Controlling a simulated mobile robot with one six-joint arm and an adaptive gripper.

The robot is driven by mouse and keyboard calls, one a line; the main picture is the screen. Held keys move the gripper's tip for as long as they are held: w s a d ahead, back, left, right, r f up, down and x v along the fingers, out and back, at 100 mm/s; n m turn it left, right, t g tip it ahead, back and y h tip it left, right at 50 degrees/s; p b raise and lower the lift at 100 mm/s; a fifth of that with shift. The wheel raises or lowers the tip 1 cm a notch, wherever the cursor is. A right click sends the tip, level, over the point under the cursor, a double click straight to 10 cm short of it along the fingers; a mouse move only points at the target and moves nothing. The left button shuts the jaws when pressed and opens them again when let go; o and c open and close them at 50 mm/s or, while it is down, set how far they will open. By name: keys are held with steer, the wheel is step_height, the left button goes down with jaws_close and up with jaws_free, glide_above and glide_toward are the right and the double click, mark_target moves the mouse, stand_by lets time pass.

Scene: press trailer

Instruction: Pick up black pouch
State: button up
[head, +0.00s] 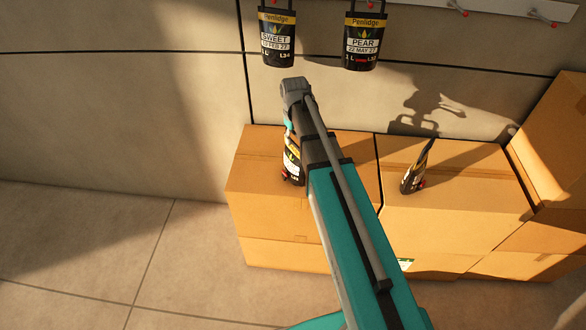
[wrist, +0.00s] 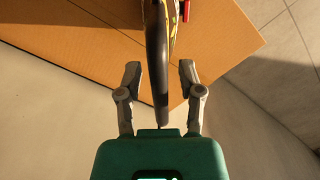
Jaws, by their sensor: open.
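A black pouch (head: 291,162) with a yellow and white label stands on the left cardboard box, partly hidden by my arm in the head view. In the wrist view the pouch (wrist: 158,45) is seen edge-on as a dark narrow strip. My gripper (wrist: 162,72) is open, with one finger on each side of the pouch's near end and a gap visible at both sides. In the head view my arm hides the fingers. Another black pouch (head: 416,172) leans on the right box. Two more hang on the wall, labelled SWEET (head: 278,36) and PEAR (head: 363,41).
The left cardboard box (head: 257,170) and the right cardboard box (head: 465,185) stand side by side against the curved wall. More boxes (head: 560,130) are stacked at the right. A hook rail (head: 510,8) runs along the top. The floor (head: 90,260) at left is clear.

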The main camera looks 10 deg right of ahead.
steer(key=shift+f+b, duration=0.7)
steer(key=shift+f, duration=0.3)
jaws_close()
